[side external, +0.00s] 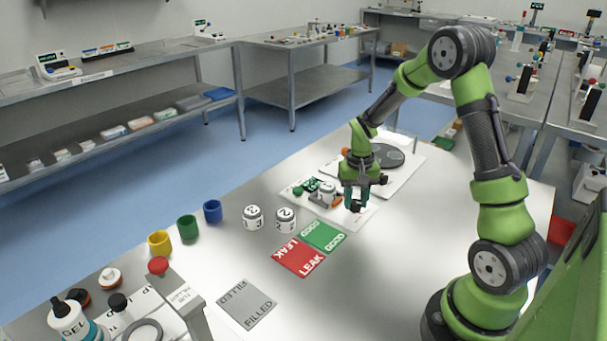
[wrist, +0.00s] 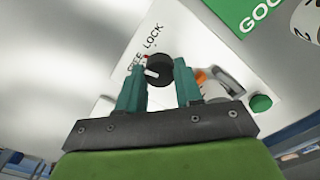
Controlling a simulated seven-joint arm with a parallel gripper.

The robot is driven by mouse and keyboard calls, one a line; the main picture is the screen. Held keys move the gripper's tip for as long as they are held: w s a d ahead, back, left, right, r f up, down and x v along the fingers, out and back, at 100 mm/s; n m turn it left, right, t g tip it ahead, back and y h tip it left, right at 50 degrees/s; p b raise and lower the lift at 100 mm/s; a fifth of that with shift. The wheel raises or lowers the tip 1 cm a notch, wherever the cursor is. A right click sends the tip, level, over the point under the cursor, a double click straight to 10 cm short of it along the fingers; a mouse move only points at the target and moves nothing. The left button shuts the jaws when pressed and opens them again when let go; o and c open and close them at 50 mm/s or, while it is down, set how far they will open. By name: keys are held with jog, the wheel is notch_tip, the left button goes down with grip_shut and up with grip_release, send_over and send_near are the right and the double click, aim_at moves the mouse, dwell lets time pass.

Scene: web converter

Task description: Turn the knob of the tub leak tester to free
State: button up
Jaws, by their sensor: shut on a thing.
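The tub leak tester is a white plate (side external: 364,216) on the bench, with a tub and small green and orange parts on it. Its black round knob (wrist: 161,69) shows in the wrist view, with a white pointer line on its left side. The words FREE and LOCK are printed beside it; the pointer faces left, near the FREE side. My gripper (wrist: 158,80) has its two teal fingers on either side of the knob and is shut on it.
Two white numbered tubs (side external: 253,217) stand left of the tester. Green GOOD (side external: 322,236) and red LEAK (side external: 298,257) mats lie in front. Blue, green and yellow cups (side external: 187,227) stand along the bench edge. A green button (wrist: 261,103) is right of the fingers.

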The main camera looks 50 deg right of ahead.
aim_at(355, 202)
jog(key=n, duration=0.5)
jog(key=shift+r+n, duration=0.1)
jog(key=shift+n, duration=0.2)
dwell(0.4)
jog(key=o, duration=1)
jog(key=shift+o, duration=0.2)
notch_tip(355, 202, up, 17)
jog(key=s+a+r+t+y, duration=0.1)
jog(key=s+a+r+t, duration=0.1)
jog(key=s+a, duration=0.4)
jog(key=s+a+r+t+y, duration=0.1)
jog(key=s+a+t, duration=0.4)
jog(key=a, duration=0.9)
jog(key=shift+s+a+r+m, duration=0.15)
jog(key=shift+s+r+m, duration=0.35)
jog(key=shift+r, duration=0.4)
